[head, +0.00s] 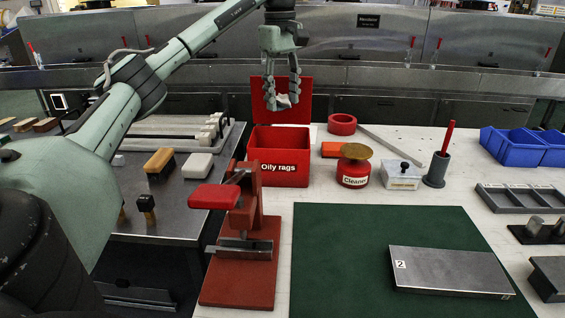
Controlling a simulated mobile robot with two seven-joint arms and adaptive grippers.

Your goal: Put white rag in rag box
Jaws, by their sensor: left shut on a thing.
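The white rag (284,101) is a small crumpled piece between the fingers of my left gripper (282,98). My left gripper points down and is shut on the rag, partly covering it. The rag box is the red box labelled "Oily rags" (280,173), standing on the white table with its red lid (297,111) open upright at the back. In the head view the gripper and rag appear above the box opening, in front of the lid; the exact height and depth are hard to tell. My right gripper is not in view.
A red toggle press (243,235) stands in front of the box. A green mat (345,260) holds a metal block (450,270).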

